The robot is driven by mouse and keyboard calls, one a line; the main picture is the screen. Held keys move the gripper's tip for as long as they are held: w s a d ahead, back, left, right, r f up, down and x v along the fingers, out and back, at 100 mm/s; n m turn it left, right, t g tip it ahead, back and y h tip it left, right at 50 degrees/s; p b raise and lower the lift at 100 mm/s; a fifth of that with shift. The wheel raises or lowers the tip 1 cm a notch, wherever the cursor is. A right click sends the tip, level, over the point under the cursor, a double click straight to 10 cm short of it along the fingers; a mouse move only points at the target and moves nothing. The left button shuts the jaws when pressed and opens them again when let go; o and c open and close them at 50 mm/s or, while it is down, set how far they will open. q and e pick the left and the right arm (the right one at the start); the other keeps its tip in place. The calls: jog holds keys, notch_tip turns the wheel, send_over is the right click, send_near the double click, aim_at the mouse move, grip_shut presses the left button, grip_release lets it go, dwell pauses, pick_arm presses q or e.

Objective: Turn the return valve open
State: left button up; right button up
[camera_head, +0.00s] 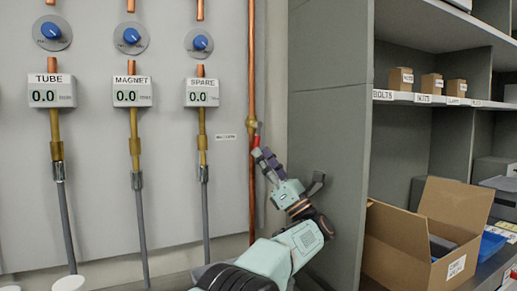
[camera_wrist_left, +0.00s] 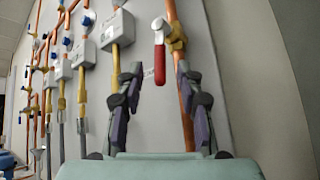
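The return valve is a brass fitting (camera_head: 253,125) on a copper pipe, with a red lever handle (camera_head: 256,141) hanging down beside the pipe. In the left wrist view the brass body (camera_wrist_left: 177,40) and the red handle (camera_wrist_left: 159,64) show clearly, the handle pointing down. My left gripper (camera_head: 262,154) is just below the handle in the head view. In the left wrist view my left gripper (camera_wrist_left: 157,78) is open, its fingers apart to either side of the handle. I cannot tell how deep the handle sits between the fingertips. My right gripper is not in view.
A tall grey shelf side (camera_head: 328,130) stands close to the right of my left arm. An open cardboard box (camera_head: 410,240) sits on its lower shelf. Left of the valve are the gauges marked SPARE (camera_head: 202,93), MAGNET (camera_head: 132,91) and TUBE (camera_head: 52,91), with blue knobs above.

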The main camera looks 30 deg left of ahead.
pick_arm(q)
jog(key=shift+s+d+f+t, duration=0.15)
jog(key=shift+s+d+f, duration=0.05)
jog(key=shift+d+f, duration=0.5)
jog(key=shift+s+d+f+t, duration=0.15)
jog(key=shift+d+f, duration=0.45)
jog(key=shift+f, duration=0.1)
